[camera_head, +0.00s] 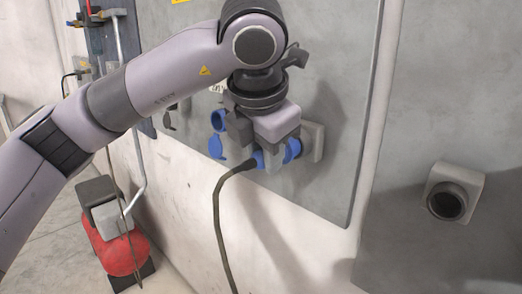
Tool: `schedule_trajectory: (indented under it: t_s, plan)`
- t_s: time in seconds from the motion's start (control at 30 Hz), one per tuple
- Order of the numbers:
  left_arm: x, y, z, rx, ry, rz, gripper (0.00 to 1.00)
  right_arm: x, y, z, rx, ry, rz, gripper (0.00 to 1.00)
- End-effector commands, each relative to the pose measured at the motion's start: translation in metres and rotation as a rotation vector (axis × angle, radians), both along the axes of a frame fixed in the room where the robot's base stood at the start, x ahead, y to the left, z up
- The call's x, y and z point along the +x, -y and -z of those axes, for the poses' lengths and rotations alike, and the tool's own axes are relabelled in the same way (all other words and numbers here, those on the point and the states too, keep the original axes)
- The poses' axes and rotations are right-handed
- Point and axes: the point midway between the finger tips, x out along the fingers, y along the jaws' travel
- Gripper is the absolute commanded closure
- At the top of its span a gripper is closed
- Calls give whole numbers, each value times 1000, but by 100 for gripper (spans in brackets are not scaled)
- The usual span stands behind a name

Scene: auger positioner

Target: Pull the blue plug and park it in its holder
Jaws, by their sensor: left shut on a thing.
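The blue plug (258,159) is at the grey wall panel, with a dark cable (218,215) leaving it to the left and hanging down. My left gripper (272,153) is shut on the plug from above and hides most of it. Whether the plug sits fully in its socket is hidden behind the gripper. A grey square block with a round dark opening (447,205), which looks like the holder, is on the wall at the right; its opening is empty. My right gripper is out of view.
Blue socket covers (215,146) are just left of the gripper. A pale mounting plate (314,141) is right of it. A red tank with a grey top (122,252) stands on the floor at lower left, near pipes. The wall between panel and block is clear.

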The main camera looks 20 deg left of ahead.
Motion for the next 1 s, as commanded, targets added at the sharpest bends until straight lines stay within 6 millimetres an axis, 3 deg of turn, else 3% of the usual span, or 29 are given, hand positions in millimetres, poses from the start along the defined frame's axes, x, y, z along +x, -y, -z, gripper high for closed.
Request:
schedule_trajectory:
  t_s: [0.9,0.93,1.0]
  plan:
    - [22,9,-1,0,2,-1,100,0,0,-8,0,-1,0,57]
    - [22,9,0,0,2,-1,67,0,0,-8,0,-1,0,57]
    - [22,8,0,0,2,-1,44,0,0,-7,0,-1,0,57]
